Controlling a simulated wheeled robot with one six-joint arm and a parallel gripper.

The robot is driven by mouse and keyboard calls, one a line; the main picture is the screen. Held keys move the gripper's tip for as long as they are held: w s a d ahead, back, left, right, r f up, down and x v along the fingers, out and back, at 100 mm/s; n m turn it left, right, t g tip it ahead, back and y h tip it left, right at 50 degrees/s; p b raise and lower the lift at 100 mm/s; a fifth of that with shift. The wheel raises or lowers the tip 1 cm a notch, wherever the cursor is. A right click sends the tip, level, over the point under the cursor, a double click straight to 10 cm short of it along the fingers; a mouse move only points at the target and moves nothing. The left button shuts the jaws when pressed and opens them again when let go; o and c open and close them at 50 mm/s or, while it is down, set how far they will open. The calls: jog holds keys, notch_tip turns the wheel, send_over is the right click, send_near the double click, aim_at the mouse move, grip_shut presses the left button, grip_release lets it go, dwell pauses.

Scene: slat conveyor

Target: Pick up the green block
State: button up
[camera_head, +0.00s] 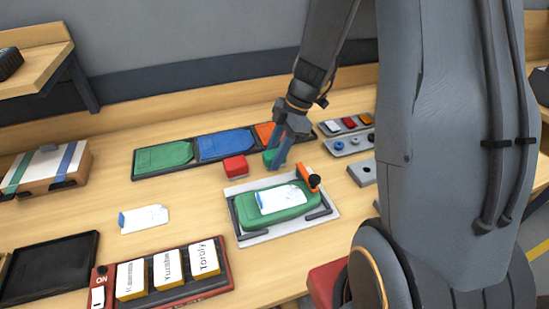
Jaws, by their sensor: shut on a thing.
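The green block (268,159) is a small block near the middle of the wooden workbench, partly hidden by my gripper's fingers. My gripper (276,156) points down from above, and its grey-blue fingers are shut on the green block. I cannot tell whether the block touches the surface or hangs just above it. A red block (235,167) stands just to its left, apart from it.
A dark tray with green, blue and orange panels (226,144) lies behind. In front, a green case with a white label (246,213) sits in a grey fixture (255,237) with an orange clamp (308,178). A small-parts tray (349,144) is at right.

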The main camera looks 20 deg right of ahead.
jog(key=shift+r, duration=0.1)
notch_tip(320, 180, up, 10)
jog(key=shift+f+b, duration=0.1)
jog(key=shift+b, duration=1.15)
jog(key=o, duration=0.5)
jog(key=shift+c, duration=0.2)
jog(key=c, duration=0.3)
jog(key=shift+c, duration=0.3)
